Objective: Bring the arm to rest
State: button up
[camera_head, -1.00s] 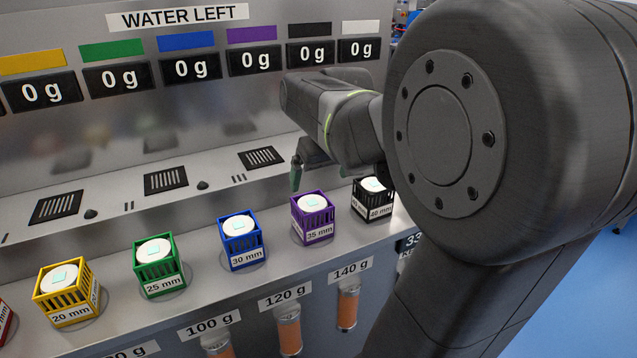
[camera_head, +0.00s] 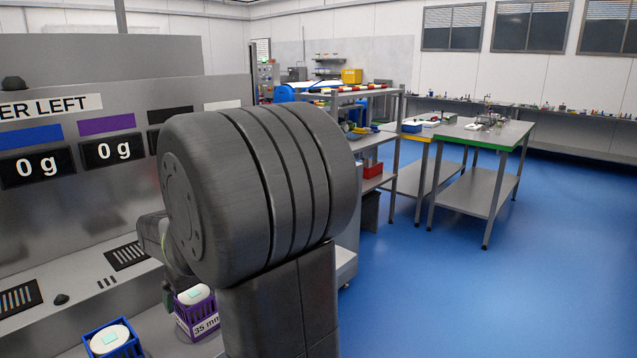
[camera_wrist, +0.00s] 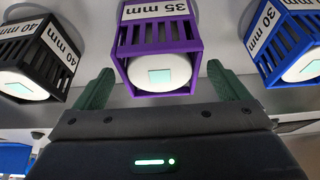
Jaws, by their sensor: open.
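My arm's dark links fill the middle of the head view and hide most of my gripper there. In the wrist view my gripper (camera_wrist: 163,90) is open, its two green fingers apart. The purple 35 mm carrier (camera_wrist: 158,40) with a white round tub shows between and beyond the fingers; I cannot tell whether they touch it. The same purple carrier (camera_head: 196,312) stands on the bench in the head view, beside my arm. The black 40 mm carrier (camera_wrist: 38,52) is left of the fingers in the wrist view, the blue 30 mm carrier (camera_wrist: 285,45) right.
The machine's panel (camera_head: 110,200) with weight displays stands at the left. The blue carrier (camera_head: 113,340) is on its ledge. A shelf rack (camera_head: 362,93) and a steel table (camera_head: 480,132) stand beyond. The blue floor (camera_head: 480,280) at the right is clear.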

jog(key=shift+x, duration=1.1)
jog(key=shift+r, duration=1.35)
jog(key=shift+f, duration=0.1)
